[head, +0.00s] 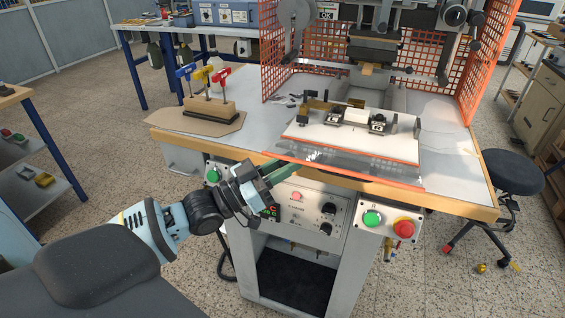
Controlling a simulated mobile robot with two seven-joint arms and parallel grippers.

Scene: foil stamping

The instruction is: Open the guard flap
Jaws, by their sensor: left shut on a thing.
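The guard flap (350,164) is a clear panel with an orange edge strip at the front of the stamping press. It lies low and close to flat, over the front of the worktable. My left gripper (290,165) comes in from the lower left, with its fingers shut at the flap's front edge, near its left corner. The fingertips are partly hidden at the flap, so the exact contact is hard to see. My right gripper is not in view.
Orange mesh guards (487,65) stand on both sides of the press. A white bed with clamps (378,124) lies behind the flap. A green button (372,218) and a red button (404,228) sit below the table edge. Coloured-handled tools stand in a wooden block (208,110) at left.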

